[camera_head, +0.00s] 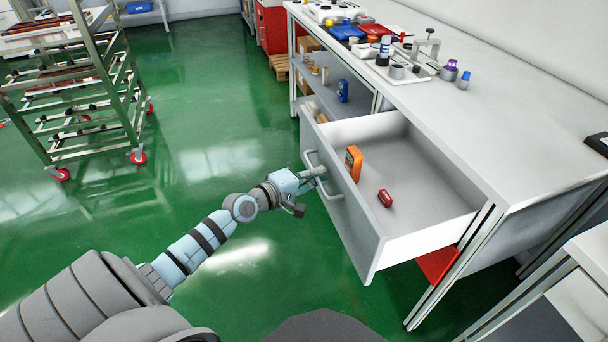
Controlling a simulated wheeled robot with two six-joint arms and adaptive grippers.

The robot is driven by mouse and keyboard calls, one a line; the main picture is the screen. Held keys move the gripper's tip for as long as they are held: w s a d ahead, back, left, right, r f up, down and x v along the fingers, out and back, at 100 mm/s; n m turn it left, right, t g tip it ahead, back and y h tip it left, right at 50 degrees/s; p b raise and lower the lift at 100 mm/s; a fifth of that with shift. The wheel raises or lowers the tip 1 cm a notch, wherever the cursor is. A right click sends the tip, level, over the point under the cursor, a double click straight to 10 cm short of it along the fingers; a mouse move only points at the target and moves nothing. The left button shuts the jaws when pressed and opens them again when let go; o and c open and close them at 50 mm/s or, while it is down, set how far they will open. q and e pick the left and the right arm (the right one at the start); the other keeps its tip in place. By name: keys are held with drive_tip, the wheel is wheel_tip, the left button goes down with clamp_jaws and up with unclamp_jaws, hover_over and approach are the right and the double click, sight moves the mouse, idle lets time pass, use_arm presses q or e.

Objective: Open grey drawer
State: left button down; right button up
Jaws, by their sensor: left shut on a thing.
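The grey drawer (338,204) stands pulled well out of the grey workbench, and its inside shows. An orange device (353,163) stands in it near the front panel, and a small red item (385,198) lies on its floor. The drawer's handle (324,184) is a light bar on the front panel. My left gripper (316,174) is shut on the handle, in front of the panel; its fingertips are small in view. My right gripper is not in view.
The workbench top (505,115) carries bottles, trays and tools at its far end. A wheeled metal rack (92,108) stands at the left. Green floor (215,130) between rack and bench is clear. A grey cabinet (590,265) is close at the lower right.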

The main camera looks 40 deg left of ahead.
use_arm(q)
drive_tip(key=shift+w+d, duration=0.2)
drive_tip(key=shift+w, duration=0.1)
drive_tip(key=c, duration=1.7)
unclamp_jaws()
drive_tip(key=shift+s, duration=0.1)
drive_tip(key=v, duration=0.7)
drive_tip(key=shift+s, duration=0.15)
